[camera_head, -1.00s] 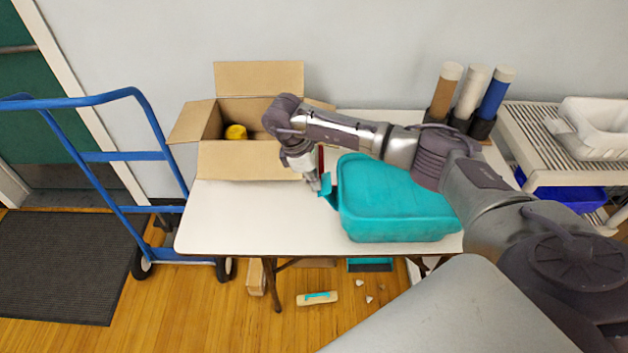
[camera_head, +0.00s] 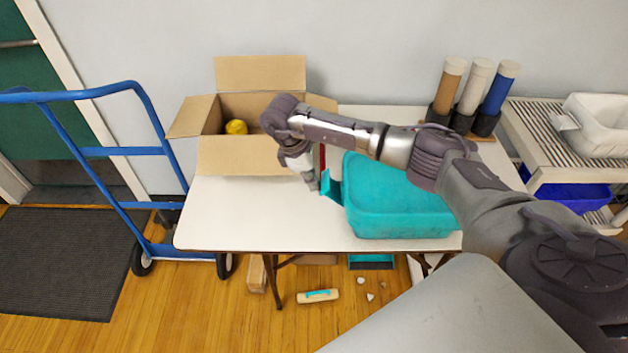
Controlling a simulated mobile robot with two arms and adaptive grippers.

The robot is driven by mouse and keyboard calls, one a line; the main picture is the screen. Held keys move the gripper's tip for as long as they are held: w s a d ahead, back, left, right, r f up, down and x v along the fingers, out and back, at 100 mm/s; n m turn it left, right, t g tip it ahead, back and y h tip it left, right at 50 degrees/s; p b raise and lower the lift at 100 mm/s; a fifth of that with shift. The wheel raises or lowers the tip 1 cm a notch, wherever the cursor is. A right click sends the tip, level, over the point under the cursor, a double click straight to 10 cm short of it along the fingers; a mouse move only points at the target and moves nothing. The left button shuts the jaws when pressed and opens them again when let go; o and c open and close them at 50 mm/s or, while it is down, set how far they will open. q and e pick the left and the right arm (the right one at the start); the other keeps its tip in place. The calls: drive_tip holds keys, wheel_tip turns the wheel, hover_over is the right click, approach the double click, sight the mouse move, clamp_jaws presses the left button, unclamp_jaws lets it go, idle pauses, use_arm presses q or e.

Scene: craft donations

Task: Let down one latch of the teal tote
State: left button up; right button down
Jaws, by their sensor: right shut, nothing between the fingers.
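The teal tote (camera_head: 395,218) stands on the right part of the white table, partly behind my right arm. A teal latch (camera_head: 331,188) sticks out from its left end, tilted away from the wall. My right gripper (camera_head: 313,184) is shut and empty, pointing down just left of this latch. A small gap seems to lie between them. The tote's far right end is hidden by my arm, so any latch there cannot be seen. My left gripper is not in view.
An open cardboard box (camera_head: 240,157) with a yellow thing (camera_head: 236,127) inside stands behind the gripper. Tubes in a holder (camera_head: 465,118) stand at the back right. A blue hand truck (camera_head: 125,150) is left of the white table (camera_head: 255,222). The table's front left is clear.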

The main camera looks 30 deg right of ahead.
drive_tip(key=shift+a+f, duration=0.15)
drive_tip(key=shift+f, duration=0.25)
drive_tip(key=shift+w+a+f+b, duration=0.1)
drive_tip(key=shift+w+f+b, duration=0.05)
drive_tip(key=shift+f+b, duration=0.4)
drive_tip(key=shift+f, duration=0.1)
drive_tip(key=shift+f+b, duration=0.4)
drive_tip(key=shift+f, duration=0.25)
idle(0.4)
drive_tip(key=shift+f+b, duration=0.4)
drive_tip(key=shift+f, duration=0.2)
